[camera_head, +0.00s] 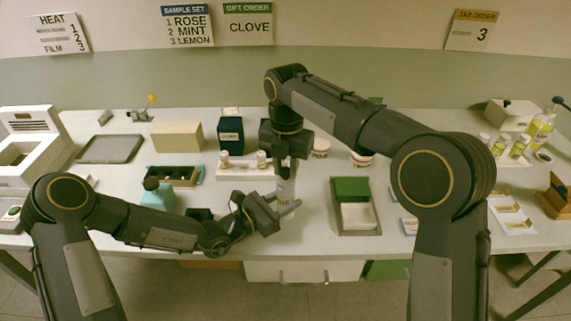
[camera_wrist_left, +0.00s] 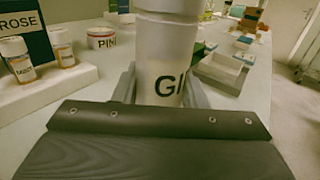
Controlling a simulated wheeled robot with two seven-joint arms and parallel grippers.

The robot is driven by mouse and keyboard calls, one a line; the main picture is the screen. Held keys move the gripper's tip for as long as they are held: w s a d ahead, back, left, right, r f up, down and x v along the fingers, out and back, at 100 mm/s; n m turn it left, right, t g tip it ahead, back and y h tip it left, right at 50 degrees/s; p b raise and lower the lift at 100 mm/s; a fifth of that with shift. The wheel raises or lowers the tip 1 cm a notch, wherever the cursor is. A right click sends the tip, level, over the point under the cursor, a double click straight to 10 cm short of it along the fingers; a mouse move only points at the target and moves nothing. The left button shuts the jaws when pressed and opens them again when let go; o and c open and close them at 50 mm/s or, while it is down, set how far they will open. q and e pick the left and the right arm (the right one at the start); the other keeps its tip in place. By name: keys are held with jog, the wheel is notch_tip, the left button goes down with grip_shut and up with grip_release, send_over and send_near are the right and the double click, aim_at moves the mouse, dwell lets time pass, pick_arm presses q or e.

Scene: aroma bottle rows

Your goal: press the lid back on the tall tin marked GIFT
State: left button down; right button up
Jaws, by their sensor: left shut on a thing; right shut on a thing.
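The tall white tin (camera_wrist_left: 168,60) stands upright in the left wrist view, with "GI" of its dark lettering showing. My left gripper (camera_head: 287,209) is shut around its lower body, with a finger on each side. In the head view the tin (camera_head: 285,189) is partly hidden by both grippers. My right gripper (camera_head: 286,168) points down from above, shut at the tin's top. The white lid (camera_wrist_left: 168,5) shows at the top edge of the left wrist view, above a dark seam. I cannot tell whether the lid is fully seated.
A white rack (camera_head: 238,171) with small bottles stands left of the tin, by a dark blue box (camera_head: 230,134). A grey tray with a green block (camera_head: 350,188) lies to the right. The table's front edge is close.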

jog(key=shift+f, duration=0.15)
jog(key=o, duration=1)
jog(key=shift+o, duration=0.2)
notch_tip(320, 180, up, 12)
jog(key=shift+d, duration=0.1)
pick_arm(q)
jog(key=c, duration=0.8)
grip_release()
jog(key=shift+a, duration=0.1)
pick_arm(e)
jog(key=shift+f, duration=0.1)
